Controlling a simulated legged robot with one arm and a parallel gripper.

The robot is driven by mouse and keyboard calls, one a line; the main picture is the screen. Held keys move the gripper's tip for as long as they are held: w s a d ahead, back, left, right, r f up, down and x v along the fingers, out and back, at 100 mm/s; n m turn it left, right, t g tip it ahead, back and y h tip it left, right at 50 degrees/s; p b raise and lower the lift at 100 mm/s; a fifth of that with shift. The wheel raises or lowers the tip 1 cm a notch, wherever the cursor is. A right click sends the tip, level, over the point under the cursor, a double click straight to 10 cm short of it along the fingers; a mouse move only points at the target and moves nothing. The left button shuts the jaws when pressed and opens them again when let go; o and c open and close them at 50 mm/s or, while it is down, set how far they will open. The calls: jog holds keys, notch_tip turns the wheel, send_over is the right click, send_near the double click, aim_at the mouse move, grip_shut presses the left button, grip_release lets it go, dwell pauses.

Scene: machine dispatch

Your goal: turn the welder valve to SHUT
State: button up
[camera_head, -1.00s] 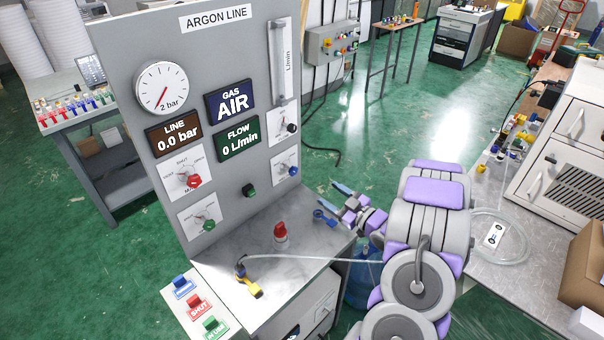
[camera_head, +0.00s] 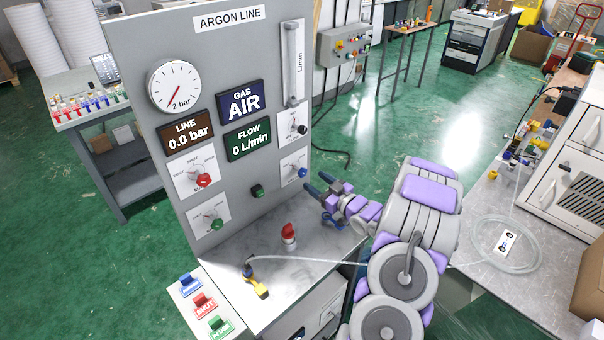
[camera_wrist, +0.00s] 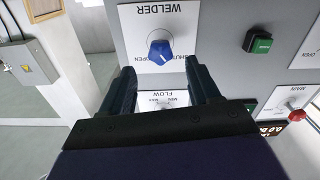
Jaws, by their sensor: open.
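The welder valve is a blue knob (camera_head: 302,172) on a white plate, low on the right side of the grey argon panel. In the wrist view the blue knob (camera_wrist: 160,50) sits on the plate marked WELDER, seen upside down, with SHUT and OPEN lettering. Its pointer direction is not clear. My gripper (camera_head: 319,184) is open and empty, its fingers toward the panel just right of and below the knob. In the wrist view the fingers of my gripper (camera_wrist: 162,74) are spread either side below the knob, apart from it.
A FLOW plate (camera_wrist: 167,97) lies between my fingers in the wrist view. A green button (camera_head: 257,191), a red MAIN knob (camera_head: 204,180) and a green knob (camera_head: 217,224) are also on the panel. A red-topped object (camera_head: 289,236) stands on the bench below. The gauge (camera_head: 174,86) stands upper left.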

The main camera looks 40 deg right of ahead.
aim_at(304, 173)
jog(key=w, duration=0.5)
jog(key=w+b, duration=0.1)
jog(key=w, duration=0.1)
jog(key=shift+w+a, duration=0.3)
jog(key=shift+w, duration=0.05)
jog(key=shift+c, duration=0.2)
jog(key=c, duration=1)
jog(key=shift+n+b, duration=0.4)
jog(key=shift+n, duration=0.7)
jog(key=o, duration=1)
jog(key=shift+o, duration=0.2)
jog(key=s+d+p, duration=0.1)
jog(key=s+p, duration=0.1)
jog(key=s, duration=1.5)
jog(key=shift+s+d, duration=0.15)
jog(key=shift+d, duration=0.1)
